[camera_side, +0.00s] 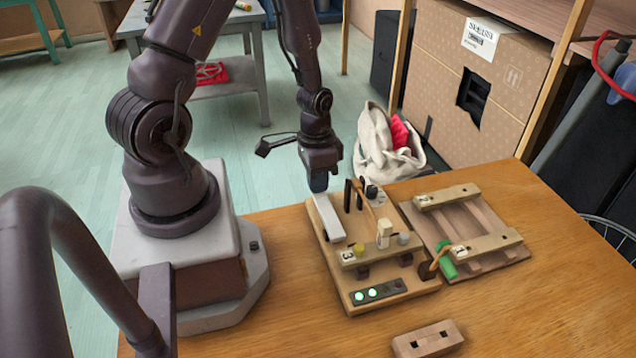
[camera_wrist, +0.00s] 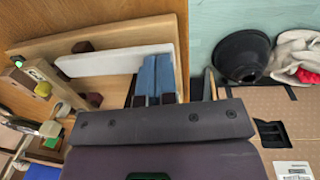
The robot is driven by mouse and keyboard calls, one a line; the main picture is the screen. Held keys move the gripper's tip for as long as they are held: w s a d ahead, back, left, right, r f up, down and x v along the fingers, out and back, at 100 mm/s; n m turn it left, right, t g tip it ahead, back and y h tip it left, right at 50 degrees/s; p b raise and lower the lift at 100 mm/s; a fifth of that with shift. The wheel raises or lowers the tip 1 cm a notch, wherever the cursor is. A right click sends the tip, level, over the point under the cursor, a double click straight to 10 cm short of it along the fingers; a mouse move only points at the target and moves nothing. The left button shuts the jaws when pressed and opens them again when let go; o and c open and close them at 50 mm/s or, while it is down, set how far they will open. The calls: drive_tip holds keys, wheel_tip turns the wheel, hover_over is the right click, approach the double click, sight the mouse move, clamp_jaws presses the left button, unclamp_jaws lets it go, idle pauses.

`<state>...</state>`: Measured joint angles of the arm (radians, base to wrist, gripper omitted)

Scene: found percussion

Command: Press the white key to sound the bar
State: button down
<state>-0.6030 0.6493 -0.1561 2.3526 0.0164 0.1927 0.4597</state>
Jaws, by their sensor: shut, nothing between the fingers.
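The white key (camera_side: 329,218) is a long pale bar on the left side of a wooden board (camera_side: 350,297). It also shows in the wrist view (camera_wrist: 110,62), running sideways. My gripper (camera_side: 319,186) points down with its blue fingers at the far end of the key. The fingers (camera_wrist: 155,65) are together and empty, and cover part of the key's right end in the wrist view. I cannot tell if the fingertips touch the key. A wooden bar marked 3 (camera_side: 368,250) sits across the board, to the right of the key.
Dark upright posts stand on the board close to the right of my gripper. Two green lights (camera_side: 366,294) are lit at the board's front. A slatted wooden frame (camera_side: 468,228) lies to the right, and a small wooden block (camera_side: 427,339) in front. The table's right side is bare.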

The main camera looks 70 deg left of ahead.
drive_tip(key=shift+r, duration=0.2)
wheel_tip(320, 180, up, 14)
idle(0.7)
idle(0.8)
drive_tip(key=s+d+r+t, duration=0.2)
drive_tip(key=d+r, duration=0.3)
drive_tip(key=r, duration=0.2)
drive_tip(key=s+d+r+t+y, duration=0.1)
drive_tip(key=s+d+r+t, duration=0.2)
drive_tip(key=d+r, duration=0.2)
wheel_tip(320, 180, up, 4)
drive_tip(key=shift+f+t, duration=0.2)
drive_tip(key=shift+t, duration=0.1)
drive_tip(key=shift+d, duration=0.1)
idle(1.1)
